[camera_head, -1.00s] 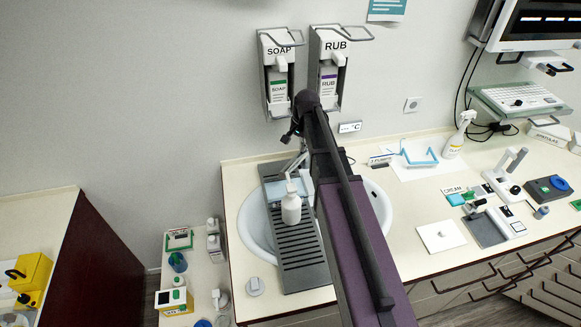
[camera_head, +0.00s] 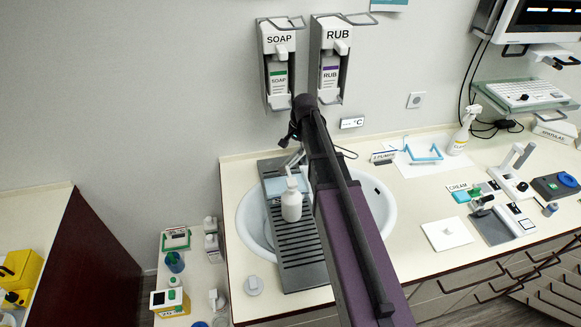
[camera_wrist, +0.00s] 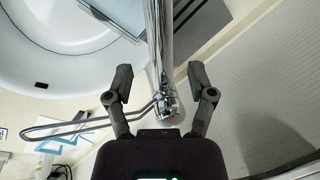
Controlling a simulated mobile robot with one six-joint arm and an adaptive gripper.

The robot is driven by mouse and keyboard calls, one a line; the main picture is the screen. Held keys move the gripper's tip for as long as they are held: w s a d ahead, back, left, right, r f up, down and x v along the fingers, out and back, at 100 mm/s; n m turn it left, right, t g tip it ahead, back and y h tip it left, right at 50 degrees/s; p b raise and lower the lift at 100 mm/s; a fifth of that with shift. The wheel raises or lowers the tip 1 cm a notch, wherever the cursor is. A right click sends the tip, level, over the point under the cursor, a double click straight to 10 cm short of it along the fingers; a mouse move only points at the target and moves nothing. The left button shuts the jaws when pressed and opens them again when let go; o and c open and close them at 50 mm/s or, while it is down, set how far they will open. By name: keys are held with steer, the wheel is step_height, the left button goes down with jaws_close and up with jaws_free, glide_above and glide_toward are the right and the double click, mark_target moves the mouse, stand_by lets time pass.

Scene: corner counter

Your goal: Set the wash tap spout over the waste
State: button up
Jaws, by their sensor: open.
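The chrome wash tap spout (camera_wrist: 157,40) runs up the middle of the wrist view from the tap's base, partly over the white basin (camera_wrist: 70,65). A long wire loop lever (camera_wrist: 75,128) reaches left from that base. My gripper (camera_wrist: 160,80) is open, one finger on each side of the tap, with visible gaps. In the head view the basin (camera_head: 378,195) is partly covered by a grey slatted rack (camera_head: 300,255) and my arm. A piece of the spout (camera_head: 295,158) shows behind the rack. I cannot make out the waste.
A white bottle (camera_head: 291,205) and a pale blue tray (camera_head: 273,187) stand on the rack, near the spout. SOAP (camera_head: 279,65) and RUB (camera_head: 329,70) dispensers hang on the wall above. The counter (camera_head: 420,205) right of the basin has free room.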

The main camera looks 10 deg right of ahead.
mark_target(290, 161)
steer(key=shift+w+a+f+b, duration=0.2)
steer(key=shift+f+b, duration=1.1)
steer(key=shift+f, duration=0.1)
steer(key=shift+w+a+f+b, duration=0.15)
steer(key=shift+a+f+b, duration=0.05)
steer(key=shift+f+b, duration=1.1)
steer(key=shift+w+a+f+b, duration=0.2)
steer(key=shift+f+b, duration=1.05)
steer(key=shift+f, duration=0.2)
jaws_close()
